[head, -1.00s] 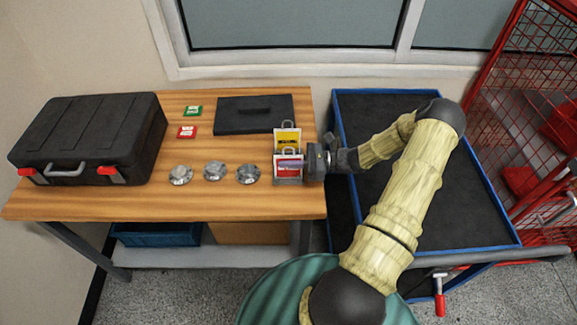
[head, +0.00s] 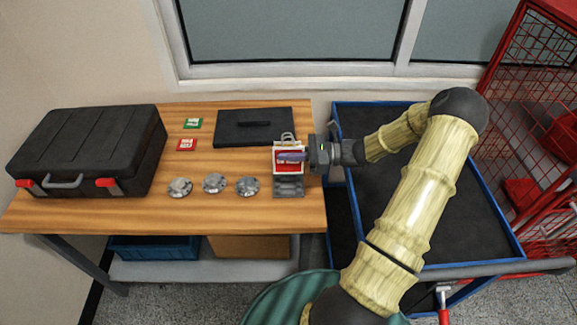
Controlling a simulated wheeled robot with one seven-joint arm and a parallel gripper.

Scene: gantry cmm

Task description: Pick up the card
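The red card (head: 286,165) with a white border and a metal clip on top shows above a grey rack (head: 289,189) at the right end of the wooden table. My gripper (head: 292,156) reaches in from the right, with a finger lying across the card's face. It appears shut on the card, which is upright and raised above the rack's front part. The other finger is hidden behind the card. The yellow card behind is hidden from view.
On the wooden table (head: 232,176) are a black case (head: 90,145), a flat black folder-like item (head: 254,127), small green (head: 193,123) and red (head: 186,144) squares, and several silver discs (head: 214,183). A blue-edged black cart (head: 400,215) stands right, beside a red mesh cage (head: 527,120).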

